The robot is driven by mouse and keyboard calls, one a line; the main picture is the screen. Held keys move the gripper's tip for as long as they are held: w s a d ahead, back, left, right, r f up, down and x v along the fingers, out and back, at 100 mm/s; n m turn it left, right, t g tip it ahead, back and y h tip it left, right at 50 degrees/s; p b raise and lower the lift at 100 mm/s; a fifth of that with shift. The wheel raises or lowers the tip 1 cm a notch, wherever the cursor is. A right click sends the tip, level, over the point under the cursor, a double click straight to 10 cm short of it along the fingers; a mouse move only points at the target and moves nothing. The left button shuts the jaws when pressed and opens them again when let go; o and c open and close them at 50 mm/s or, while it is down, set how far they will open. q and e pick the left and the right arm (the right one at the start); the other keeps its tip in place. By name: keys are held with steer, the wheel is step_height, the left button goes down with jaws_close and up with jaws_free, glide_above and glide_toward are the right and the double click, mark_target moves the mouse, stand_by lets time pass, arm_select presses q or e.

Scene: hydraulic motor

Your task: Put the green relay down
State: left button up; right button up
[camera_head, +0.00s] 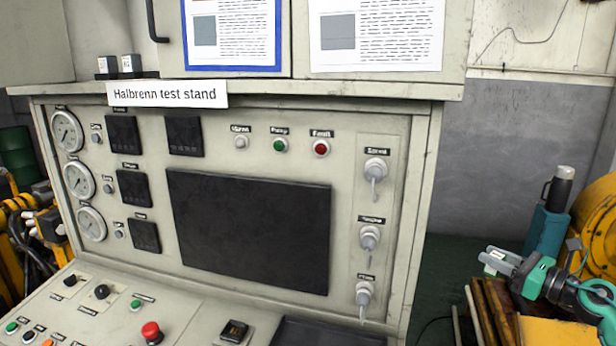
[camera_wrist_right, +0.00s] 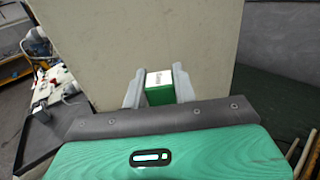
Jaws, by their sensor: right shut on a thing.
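The green relay (camera_wrist_right: 160,95) has a white labelled face and a green body. In the right wrist view it sits between the two grey fingers of my right gripper (camera_wrist_right: 157,80), which is shut on it. In the head view my right gripper (camera_head: 493,261) is at the lower right, to the right of the test stand, with a small part of the relay showing at its fingers. The relay is held in the air in front of a plain beige panel (camera_wrist_right: 125,40). My left gripper is not in view.
The Halbrenn test stand (camera_head: 425,200) fills the middle, with a sloped control desk (camera_head: 190,318). Two small white-topped blocks (camera_head: 120,66) stand on its upper ledge. Below my right gripper are wooden boards (camera_head: 490,310).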

steer(key=d+f+m+t+h, duration=0.2)
steer(key=d+f+m+h, duration=0.1)
steer(key=d+f, duration=0.65)
steer(key=s+d+r+m+g+h, duration=0.25)
steer(key=d+r+m+h, duration=0.35)
steer(key=d+h, duration=0.5)
steer(key=s+d+r+m+g+h, duration=0.2)
steer(key=d+r+m+g+h, duration=0.1)
steer(key=d+m+h, duration=0.7)
steer(key=s+a+f+n+t+y, duration=0.1)
steer(key=a+f+n+t+y, duration=0.1)
steer(key=a+f, duration=0.5)
steer(key=s+a+f+n+t+y, duration=0.1)
steer(key=a+f+n+t+y, duration=0.15)
steer(key=a, duration=0.85)
steer(key=s+a+f+n+t+y, duration=0.1)
steer(key=a+f+n+y, duration=0.15)
steer(key=a+f, duration=0.45)
steer(key=s+a+n+y, duration=0.1)
steer(key=s+a, duration=0.3)
steer(key=a, duration=0.4)
steer(key=s+a+f+n+t+y, duration=0.1)
steer(key=s+a+n+y, duration=0.1)
steer(key=s+a, duration=0.3)
steer(key=s+a+n+y, duration=0.1)
steer(key=s+a+y, duration=0.2)
steer(key=a, duration=0.9)
steer(key=shift+s+a+f+n+t, duration=0.15)
steer(key=shift+s+a+n+t, duration=0.15)
steer(key=shift+s, duration=0.7)
